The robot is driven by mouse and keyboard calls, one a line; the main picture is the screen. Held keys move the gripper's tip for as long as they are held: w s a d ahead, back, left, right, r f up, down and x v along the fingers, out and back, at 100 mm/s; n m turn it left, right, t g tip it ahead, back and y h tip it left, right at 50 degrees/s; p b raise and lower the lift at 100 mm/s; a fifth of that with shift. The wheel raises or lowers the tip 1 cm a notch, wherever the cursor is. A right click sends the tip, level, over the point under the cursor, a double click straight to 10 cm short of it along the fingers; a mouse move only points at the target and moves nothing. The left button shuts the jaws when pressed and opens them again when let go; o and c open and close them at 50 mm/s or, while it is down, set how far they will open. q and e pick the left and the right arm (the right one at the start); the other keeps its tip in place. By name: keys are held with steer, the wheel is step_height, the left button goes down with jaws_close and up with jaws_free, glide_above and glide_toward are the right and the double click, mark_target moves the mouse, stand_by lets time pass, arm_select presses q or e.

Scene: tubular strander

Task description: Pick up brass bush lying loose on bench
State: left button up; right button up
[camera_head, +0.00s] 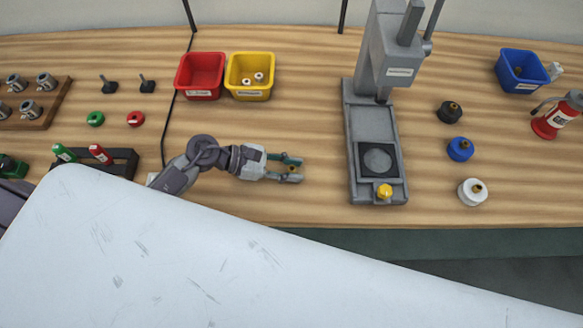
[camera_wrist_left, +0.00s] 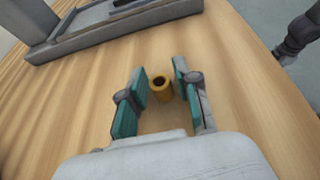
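The brass bush (camera_wrist_left: 162,90) is a small yellow hollow cylinder standing upright on the wooden bench (camera_wrist_left: 85,95). It lies between the fingers of my left gripper (camera_wrist_left: 160,87), towards their tips, with a clear gap to the left finger and a narrower one to the right finger. In the head view my left gripper (camera_head: 292,169) is low over the bench, left of the grey press, with its fingers apart and the bush (camera_head: 292,168) partly visible between them.
The grey press (camera_head: 358,150) stands right of my left gripper. A red bin (camera_head: 200,75) and a yellow bin (camera_head: 248,77) holding small parts stand behind. Black, blue and white round pieces stand at right, near a blue bin (camera_head: 522,70). Bench around the gripper is clear.

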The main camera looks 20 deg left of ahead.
arm_select(q)
jaws_close()
steer(key=shift+r, duration=0.1)
